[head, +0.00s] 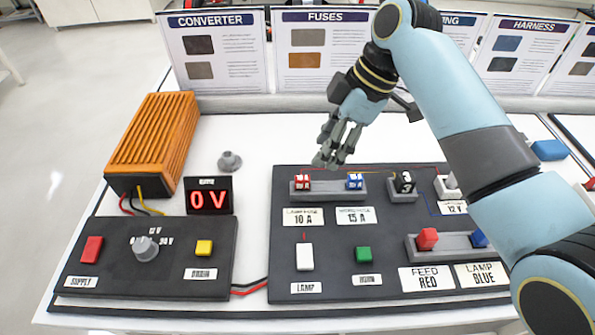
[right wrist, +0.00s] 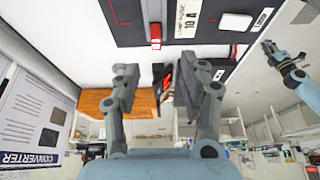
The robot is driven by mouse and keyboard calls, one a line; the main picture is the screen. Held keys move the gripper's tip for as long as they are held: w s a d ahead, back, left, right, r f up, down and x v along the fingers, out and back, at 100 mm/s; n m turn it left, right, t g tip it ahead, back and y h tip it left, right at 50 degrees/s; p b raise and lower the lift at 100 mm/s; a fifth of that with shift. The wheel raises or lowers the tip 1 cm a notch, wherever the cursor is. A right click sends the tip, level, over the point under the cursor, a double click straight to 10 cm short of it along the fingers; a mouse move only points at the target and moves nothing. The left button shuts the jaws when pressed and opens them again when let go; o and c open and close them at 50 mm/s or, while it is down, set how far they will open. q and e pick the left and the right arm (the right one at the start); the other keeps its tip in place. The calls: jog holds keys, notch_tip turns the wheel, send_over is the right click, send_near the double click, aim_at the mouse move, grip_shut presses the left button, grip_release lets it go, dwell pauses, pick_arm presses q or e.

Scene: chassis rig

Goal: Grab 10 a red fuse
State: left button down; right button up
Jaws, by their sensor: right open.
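The red fuse (head: 302,182) stands in the left slot of a grey holder (head: 328,190), above the label 10 A (head: 303,217). A blue fuse (head: 354,181) stands in the same holder above the label 15 A. My right gripper (head: 331,155) is open and empty, above and behind the holder, slightly right of the red fuse and apart from it. In the right wrist view the red fuse (right wrist: 155,33) shows beyond the spread fingers (right wrist: 160,82). My left gripper (right wrist: 268,47) shows small at the right of that view; its jaw state is unclear.
An orange converter (head: 155,137) and a display (head: 208,196) reading 0 V stand at left. A black fuse (head: 404,182) and a white part (head: 447,186) lie right of the holder. Upright placards (head: 212,50) line the back.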

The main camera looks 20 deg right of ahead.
aim_at(304, 177)
jog(key=x, duration=0.4)
jog(key=shift+s, duration=0.1)
jog(key=shift+a+f, duration=0.15)
jog(key=shift+f, duration=0.15)
jog(key=x, duration=0.2)
jog(key=w+x, duration=0.1)
jog(key=x, duration=0.1)
jog(key=shift+f, duration=0.2)
jog(key=shift+a+f+b, duration=0.1)
jog(key=shift+f+b, duration=0.2)
jog(key=shift+c, duration=0.4)
jog(key=c, duration=0.4)
pick_arm(q)
jog(key=shift+s+f+g, duration=0.15)
jog(key=shift+s+f, duration=0.1)
jog(key=shift+s, duration=0.6)
jog(key=shift+s+f+g, duration=0.15)
jog(key=shift+s+f, duration=0.05)
jog(key=shift+s, duration=0.6)
pick_arm(e)
grip_shut()
